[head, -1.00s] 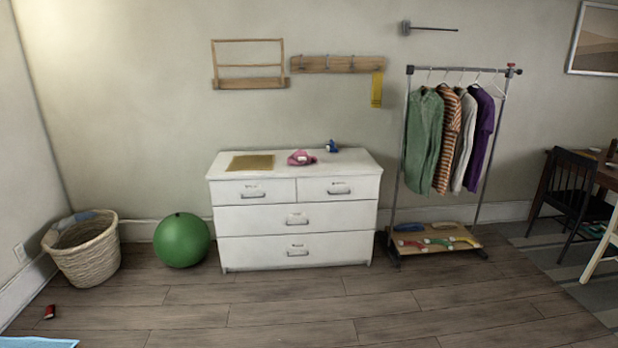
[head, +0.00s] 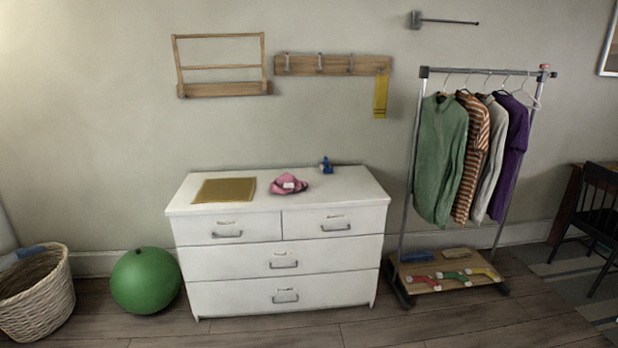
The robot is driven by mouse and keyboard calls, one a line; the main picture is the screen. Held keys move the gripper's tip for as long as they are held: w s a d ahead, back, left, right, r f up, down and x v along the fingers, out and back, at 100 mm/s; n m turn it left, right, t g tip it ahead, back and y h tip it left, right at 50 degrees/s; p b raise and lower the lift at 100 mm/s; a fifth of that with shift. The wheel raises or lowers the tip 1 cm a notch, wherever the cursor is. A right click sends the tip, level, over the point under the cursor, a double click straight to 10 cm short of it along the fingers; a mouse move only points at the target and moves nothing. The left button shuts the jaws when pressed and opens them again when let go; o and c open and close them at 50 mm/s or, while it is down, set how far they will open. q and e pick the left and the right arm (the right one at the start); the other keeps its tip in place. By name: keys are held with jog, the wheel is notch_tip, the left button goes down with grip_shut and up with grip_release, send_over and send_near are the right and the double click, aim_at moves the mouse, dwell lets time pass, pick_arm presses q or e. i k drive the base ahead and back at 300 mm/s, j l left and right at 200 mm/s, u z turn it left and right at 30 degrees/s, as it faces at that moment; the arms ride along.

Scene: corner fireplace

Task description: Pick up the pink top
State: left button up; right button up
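A crumpled pink top (head: 289,185) with a small white patch lies on top of the white dresser (head: 278,263), near the middle of its surface. Neither of my grippers shows in the head view, so I cannot see whether they are open or shut.
A tan mat (head: 224,190) and a small blue item (head: 326,166) flank the pink top. A green ball (head: 146,281) and wicker basket (head: 38,299) stand left of the dresser, a clothes rack (head: 408,170) right of it. Bare floor (head: 400,330) shows in front.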

aim_at(287, 183)
jog(key=i, duration=1.45)
